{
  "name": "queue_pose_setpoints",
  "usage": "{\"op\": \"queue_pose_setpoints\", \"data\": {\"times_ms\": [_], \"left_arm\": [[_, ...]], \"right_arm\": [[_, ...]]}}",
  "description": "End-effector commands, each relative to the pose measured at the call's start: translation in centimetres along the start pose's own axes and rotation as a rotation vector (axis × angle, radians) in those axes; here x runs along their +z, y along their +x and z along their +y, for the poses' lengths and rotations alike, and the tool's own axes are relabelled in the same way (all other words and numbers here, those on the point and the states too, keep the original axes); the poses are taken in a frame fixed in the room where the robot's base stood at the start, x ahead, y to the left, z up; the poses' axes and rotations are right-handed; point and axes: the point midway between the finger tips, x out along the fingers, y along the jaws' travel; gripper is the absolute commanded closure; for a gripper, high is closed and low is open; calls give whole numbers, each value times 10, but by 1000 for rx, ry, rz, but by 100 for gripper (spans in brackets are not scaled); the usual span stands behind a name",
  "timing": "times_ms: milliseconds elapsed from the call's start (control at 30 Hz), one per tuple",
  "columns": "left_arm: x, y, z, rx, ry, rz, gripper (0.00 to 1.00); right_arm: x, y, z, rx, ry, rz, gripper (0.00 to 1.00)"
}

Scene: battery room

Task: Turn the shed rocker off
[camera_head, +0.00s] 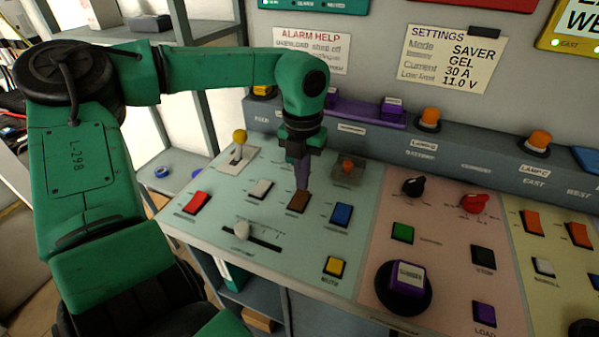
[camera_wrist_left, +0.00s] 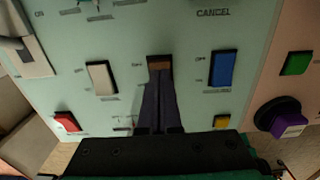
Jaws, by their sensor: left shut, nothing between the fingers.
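The left panel (camera_head: 215,212) is pale green and carries several rockers: a red one (camera_head: 196,203), a white one (camera_head: 260,189), a brown one (camera_head: 298,202) and a blue one (camera_head: 341,214). Their labels are too small to read, so I cannot tell which is the shed rocker. My left gripper (camera_head: 303,187) is shut and empty, pointing down at the brown rocker. In the left wrist view, its fingertips (camera_wrist_left: 161,82) are at the lower edge of the brown rocker (camera_wrist_left: 159,63) and cover part of it. Touching or just apart is unclear. My right gripper is out of view.
A yellow-knobbed lever (camera_head: 239,137), a slider with a white knob (camera_head: 242,231) and a yellow button (camera_head: 334,266) surround the brown rocker. An orange button in a guard (camera_head: 347,168) sits behind it. A pink panel (camera_head: 440,262) with knobs adjoins on the right.

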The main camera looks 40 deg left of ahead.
Motion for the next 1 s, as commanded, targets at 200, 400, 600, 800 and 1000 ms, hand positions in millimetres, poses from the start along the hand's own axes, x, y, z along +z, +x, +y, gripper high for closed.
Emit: {"op": "queue_pose_setpoints", "data": {"times_ms": [200, 400, 600, 800, 1000], "left_arm": [[0, 3, 0, 0, 0, 0, 100], [0, 6, 0, 0, 0, 0, 100], [0, 9, 0, 0, 0, 0, 100], [0, 12, 0, 0, 0, 0, 100], [0, 15, 0, 0, 0, 0, 100]], "right_arm": [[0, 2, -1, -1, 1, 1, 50], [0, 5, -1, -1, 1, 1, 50], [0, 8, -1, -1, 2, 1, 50], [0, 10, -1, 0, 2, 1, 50], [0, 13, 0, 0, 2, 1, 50]]}}
